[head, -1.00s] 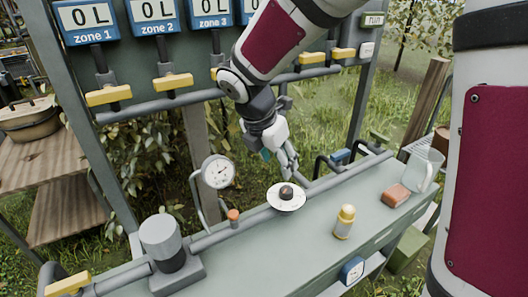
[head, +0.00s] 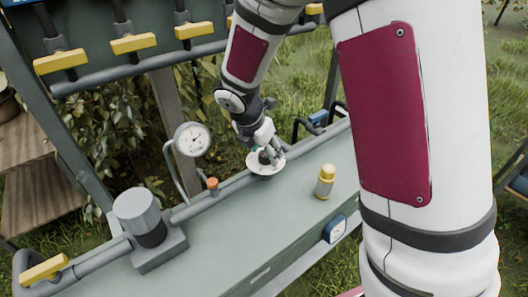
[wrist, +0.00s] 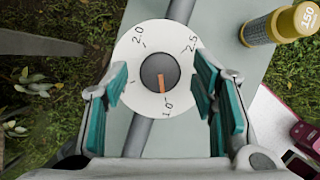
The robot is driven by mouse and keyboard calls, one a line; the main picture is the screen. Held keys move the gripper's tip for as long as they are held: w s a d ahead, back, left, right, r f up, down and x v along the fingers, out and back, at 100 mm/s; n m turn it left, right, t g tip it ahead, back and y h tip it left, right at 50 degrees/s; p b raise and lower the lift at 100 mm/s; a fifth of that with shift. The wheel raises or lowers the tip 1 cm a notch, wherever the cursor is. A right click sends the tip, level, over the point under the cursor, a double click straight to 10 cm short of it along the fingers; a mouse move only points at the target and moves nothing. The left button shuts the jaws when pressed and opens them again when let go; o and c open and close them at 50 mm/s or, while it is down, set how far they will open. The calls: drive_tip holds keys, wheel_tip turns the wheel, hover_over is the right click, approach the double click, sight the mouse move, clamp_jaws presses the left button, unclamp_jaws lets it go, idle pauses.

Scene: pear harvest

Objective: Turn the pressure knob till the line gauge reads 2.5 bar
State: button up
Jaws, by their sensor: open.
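The pressure knob (wrist: 160,73) is a dark round cap on a white dial plate (wrist: 139,45) with printed numbers, among them 1.0, 2.0 and 2.5. Its orange pointer aims down in the wrist view, near the 1.0 mark. In the head view the dial plate (head: 258,170) sits on the pipe, with the knob partly hidden by my gripper (head: 268,153). In the wrist view my gripper (wrist: 163,100) is open, its teal pads apart on either side of the knob without visible contact. The line gauge (head: 192,139) stands left of it; its reading is too small to tell.
A yellow-capped bottle (head: 325,181) stands on the bench right of the dial. A grey cylinder (head: 138,213) and an orange-topped fitting (head: 212,185) are to the left. Yellow-handled valves (head: 133,44) line the upper pipe. The bench (head: 240,235) in front is clear.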

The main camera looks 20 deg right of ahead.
drive_tip(key=shift+d+f, duration=0.1)
drive_tip(key=shift+f, duration=0.1)
drive_tip(key=c, duration=1.1)
